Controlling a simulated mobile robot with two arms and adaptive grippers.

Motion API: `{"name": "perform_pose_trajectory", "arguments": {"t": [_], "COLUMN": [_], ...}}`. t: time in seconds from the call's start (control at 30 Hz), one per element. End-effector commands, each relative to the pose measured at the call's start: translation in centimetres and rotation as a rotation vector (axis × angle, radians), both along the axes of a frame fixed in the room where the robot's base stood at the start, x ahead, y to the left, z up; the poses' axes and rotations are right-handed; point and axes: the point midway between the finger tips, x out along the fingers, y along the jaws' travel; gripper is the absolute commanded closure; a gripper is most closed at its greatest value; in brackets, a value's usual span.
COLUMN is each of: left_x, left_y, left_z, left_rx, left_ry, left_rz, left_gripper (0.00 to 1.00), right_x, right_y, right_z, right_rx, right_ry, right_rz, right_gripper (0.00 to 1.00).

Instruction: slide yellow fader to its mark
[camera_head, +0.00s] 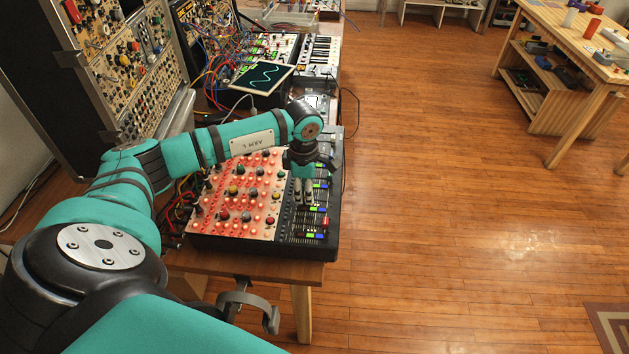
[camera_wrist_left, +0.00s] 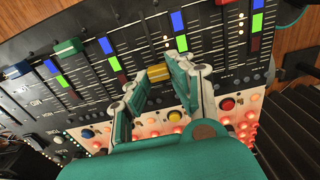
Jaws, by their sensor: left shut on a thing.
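The yellow fader (camera_wrist_left: 157,71) is a small yellow cap on the black fader strip of the mixer panel. My left gripper (camera_head: 303,194) reaches down onto that strip in the head view. In the left wrist view its two pale fingers (camera_wrist_left: 160,78) are shut on the yellow fader, one on each side. In the head view the fader is hidden by the gripper. I cannot make out which mark belongs to the yellow fader. My right gripper is in neither view.
A green fader (camera_wrist_left: 67,47), a blue fader (camera_wrist_left: 18,70) and blue and green light bars (camera_wrist_left: 182,42) flank it. A red-lit knob panel (camera_head: 240,195) adjoins the strip. A small screen (camera_head: 262,77) and cables lie behind. Open wooden floor (camera_head: 450,220) lies right.

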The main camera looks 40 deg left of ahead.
Motion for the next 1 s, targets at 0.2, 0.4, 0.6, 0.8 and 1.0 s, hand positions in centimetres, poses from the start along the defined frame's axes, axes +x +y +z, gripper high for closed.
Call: {"name": "perform_pose_trajectory", "arguments": {"t": [0.2, 0.4, 0.6, 0.8, 1.0], "left_x": [0.1, 0.1, 0.1, 0.2, 0.2], "left_y": [-0.1, -0.1, -0.1, -0.1, 0.0], "left_z": [0.1, 0.1, 0.1, 1.9, 6.2], "left_rx": [-0.001, -0.001, -0.002, 0.0, 0.0], "left_ry": [-0.002, -0.002, -0.001, -0.005, -0.007], "left_rz": [0.001, 0.0, 0.0, 0.001, 0.0], "left_gripper": [0.76, 0.56, 0.56, 0.56, 0.56], "right_x": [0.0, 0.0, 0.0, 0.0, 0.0], "right_y": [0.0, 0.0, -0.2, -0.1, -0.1], "right_z": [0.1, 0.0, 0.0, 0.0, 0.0], "right_rx": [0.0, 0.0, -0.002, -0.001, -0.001], "right_ry": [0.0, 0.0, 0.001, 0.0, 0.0], "right_rz": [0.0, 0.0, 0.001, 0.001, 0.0], "right_gripper": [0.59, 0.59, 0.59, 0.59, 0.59]}}
